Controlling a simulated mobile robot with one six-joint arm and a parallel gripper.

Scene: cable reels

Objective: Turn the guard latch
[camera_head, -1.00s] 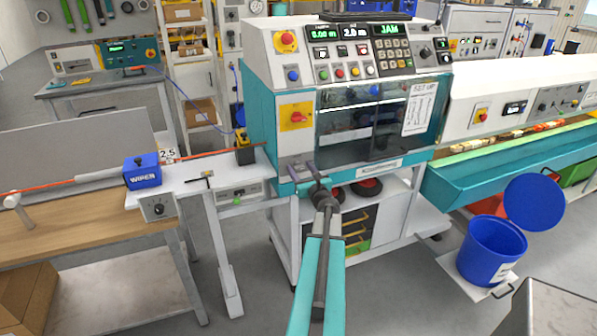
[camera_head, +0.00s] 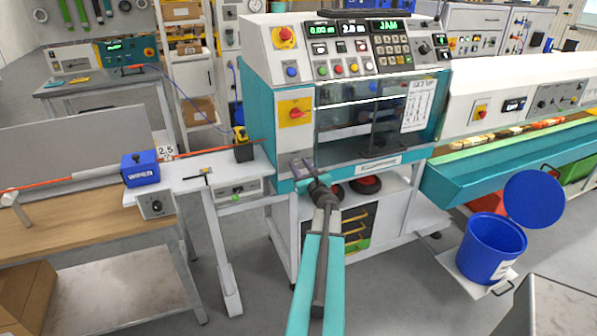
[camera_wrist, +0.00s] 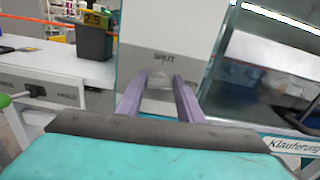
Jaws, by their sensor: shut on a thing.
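The cable machine (camera_head: 258,100) has a clear guard window (camera_head: 345,125) on its front. At the lower left of that front, my gripper (camera_head: 301,165) reaches up to the panel beside the window. In the wrist view my gripper (camera_wrist: 159,80) has its two purple fingers on either side of a small pale piece, which I take as the guard latch (camera_wrist: 158,84). The fingers are shut on it. A printed word, seemingly "SHUT" (camera_wrist: 164,58), stands on the panel just above. The latch is mostly hidden by the fingers, so its exact angle cannot be told.
A yellow plate with a red switch (camera_head: 295,113) sits above the latch. The display reads "JAM" (camera_head: 383,27). At left is a bench with a blue wiper box (camera_head: 141,169) and an orange cable. A blue bin (camera_head: 490,248) stands at right.

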